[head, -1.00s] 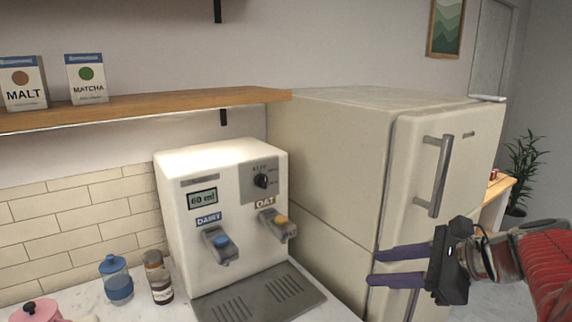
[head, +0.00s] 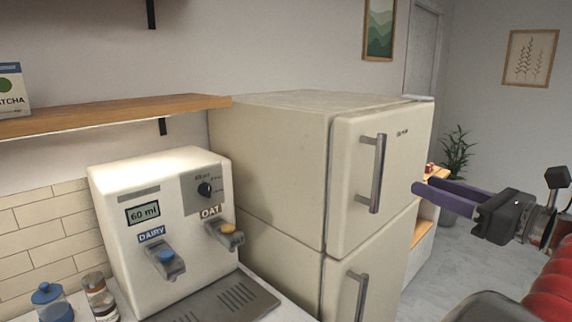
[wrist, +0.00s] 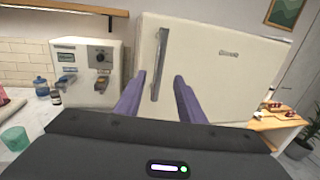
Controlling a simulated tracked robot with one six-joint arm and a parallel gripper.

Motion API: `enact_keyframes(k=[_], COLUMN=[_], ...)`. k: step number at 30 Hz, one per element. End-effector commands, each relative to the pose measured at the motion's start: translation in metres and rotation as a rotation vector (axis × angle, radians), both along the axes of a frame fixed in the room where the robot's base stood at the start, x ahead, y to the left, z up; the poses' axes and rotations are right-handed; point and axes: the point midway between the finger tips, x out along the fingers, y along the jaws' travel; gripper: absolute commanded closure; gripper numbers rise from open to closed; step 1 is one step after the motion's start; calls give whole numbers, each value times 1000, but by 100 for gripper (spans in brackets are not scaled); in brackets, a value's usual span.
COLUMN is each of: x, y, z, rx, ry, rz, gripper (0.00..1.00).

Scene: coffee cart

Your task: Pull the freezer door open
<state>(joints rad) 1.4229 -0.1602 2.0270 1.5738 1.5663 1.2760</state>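The cream fridge-freezer stands right of the milk dispenser, with an upper door (head: 395,150) and a lower door (head: 395,275), both shut. The upper door has a grey vertical bar handle (head: 378,173); the lower door has a similar handle (head: 361,297). No label shows which door is the freezer. My gripper (head: 425,185) is open and empty, its purple fingers apart, in front of and to the right of the upper handle. In the wrist view the fingers (wrist: 160,90) point at the upper door, and the upper handle (wrist: 160,65) shows between and beyond them, nearer the left finger.
The milk dispenser (head: 165,235) stands on the counter left of the fridge, with jars (head: 98,290) beside it. A wooden shelf (head: 110,114) hangs above. A wooden side table (wrist: 272,115) stands beyond the fridge. The floor (head: 465,265) at right looks clear.

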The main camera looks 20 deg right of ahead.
Motion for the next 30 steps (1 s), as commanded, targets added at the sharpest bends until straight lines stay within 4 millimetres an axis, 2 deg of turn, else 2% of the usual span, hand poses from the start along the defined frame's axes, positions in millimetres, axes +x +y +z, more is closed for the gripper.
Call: enact_keyframes(k=[5, 11, 30], x=[2, 15, 87], y=[1, 3, 14], z=[0, 0, -1], rx=[-1, -1, 0], ry=[1, 1, 2], rz=[1, 3, 5], gripper=[64, 64, 64])
